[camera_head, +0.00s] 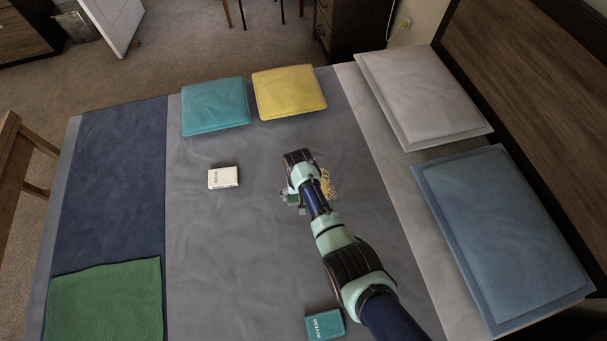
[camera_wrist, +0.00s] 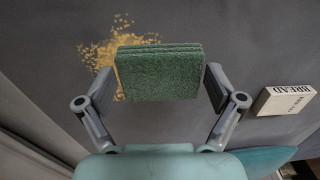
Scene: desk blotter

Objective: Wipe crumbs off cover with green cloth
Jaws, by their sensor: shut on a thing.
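My gripper (camera_head: 293,198) is over the grey cover (camera_head: 230,270), in the middle of the bed. In the wrist view its two fingers (camera_wrist: 158,88) are shut on a folded green cloth (camera_wrist: 158,72), one finger at each side. The yellow crumbs (camera_head: 328,186) lie scattered on the cover just right of my gripper, partly hidden by my arm. In the wrist view the crumbs (camera_wrist: 108,50) spread behind and to the left of the cloth, which hides some of them. I cannot tell whether the cloth touches the cover.
A teal box (camera_head: 325,325) lies near the front. Teal (camera_head: 215,106), yellow (camera_head: 289,92), white (camera_head: 425,97) and blue (camera_head: 500,235) pillows edge the bed. A green blanket (camera_head: 105,302) lies front left.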

